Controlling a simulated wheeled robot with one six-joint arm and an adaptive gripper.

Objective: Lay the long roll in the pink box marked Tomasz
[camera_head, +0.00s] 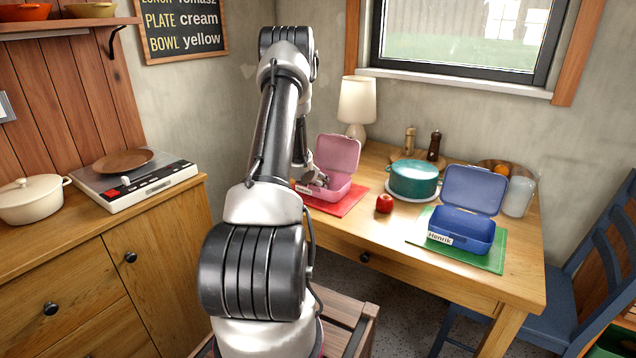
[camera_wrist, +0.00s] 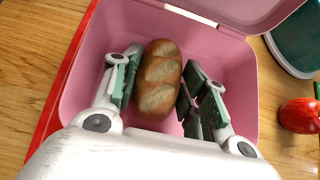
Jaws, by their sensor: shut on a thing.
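The pink box (camera_head: 340,190) stands open with its lid up on a red mat at the left of the table. A pale label shows on its front, too small to read. The long roll (camera_wrist: 158,80), brown and scored, is inside the box walls in the wrist view, lengthwise between my fingers. My gripper (camera_wrist: 160,68) is shut on the roll, with green-padded fingers on either side, inside the pink box (camera_wrist: 238,85). Whether the roll touches the box floor I cannot tell. In the head view my gripper (camera_head: 315,178) hides the roll.
A red apple (camera_head: 384,203) and a teal pot (camera_head: 414,178) are right of the pink box. A blue box (camera_head: 470,238) marked Henrik stands open on a green mat further right. A lamp (camera_head: 357,103) stands behind the pink box.

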